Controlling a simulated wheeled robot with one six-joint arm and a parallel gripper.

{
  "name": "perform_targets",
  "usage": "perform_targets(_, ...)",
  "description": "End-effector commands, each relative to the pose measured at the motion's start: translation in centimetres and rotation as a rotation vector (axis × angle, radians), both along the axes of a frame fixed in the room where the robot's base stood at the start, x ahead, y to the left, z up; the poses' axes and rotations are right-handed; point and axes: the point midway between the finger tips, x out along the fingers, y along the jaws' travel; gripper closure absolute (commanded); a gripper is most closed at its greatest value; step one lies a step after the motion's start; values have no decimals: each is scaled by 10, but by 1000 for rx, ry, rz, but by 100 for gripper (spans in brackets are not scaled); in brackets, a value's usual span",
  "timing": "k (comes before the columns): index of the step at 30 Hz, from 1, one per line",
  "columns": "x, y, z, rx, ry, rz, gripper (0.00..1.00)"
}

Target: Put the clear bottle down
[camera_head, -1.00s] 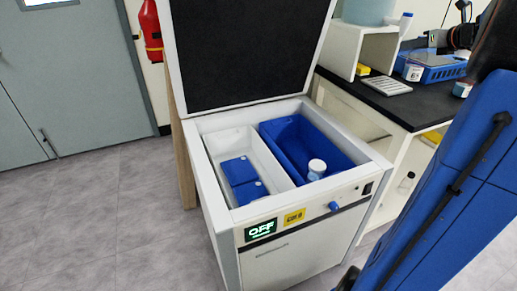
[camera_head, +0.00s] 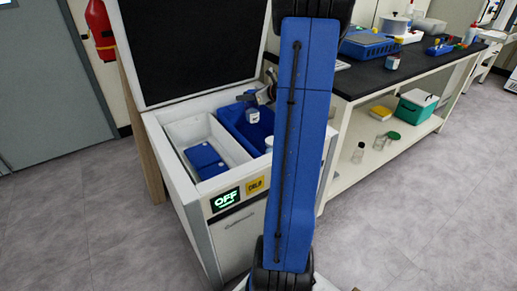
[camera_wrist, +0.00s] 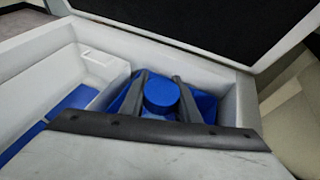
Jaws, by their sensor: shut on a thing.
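My gripper (camera_head: 254,97) is shut on the clear bottle (camera_head: 253,116), which has a pale label. It holds the bottle inside or just over the blue bin (camera_head: 229,124) in the open freeze dryer. In the wrist view, my gripper (camera_wrist: 161,78) has its two dark fingers on either side of the blue cap (camera_wrist: 160,92). The bottle's body below the cap is hidden there. I cannot tell whether its base touches the bin floor.
A second, pale-topped bottle (camera_head: 269,143) in the bin is partly hidden by my arm. The white compartment (camera_head: 187,132) to the left holds blue blocks (camera_head: 205,161). The raised lid (camera_head: 190,48) stands behind. A black-topped bench (camera_head: 410,68) is at right.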

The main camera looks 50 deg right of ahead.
Motion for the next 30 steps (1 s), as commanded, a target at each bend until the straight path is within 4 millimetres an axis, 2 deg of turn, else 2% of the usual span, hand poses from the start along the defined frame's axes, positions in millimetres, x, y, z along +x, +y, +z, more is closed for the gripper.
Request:
perform_targets(12, -4, 3, -65, -1, 2, 0, 100)
perform_targets(20, -3, 3, -83, -3, 0, 0, 100)
perform_targets(27, -4, 3, -111, -2, 1, 1, 100)
perform_targets(30, -4, 3, -116, -3, 1, 0, 100)
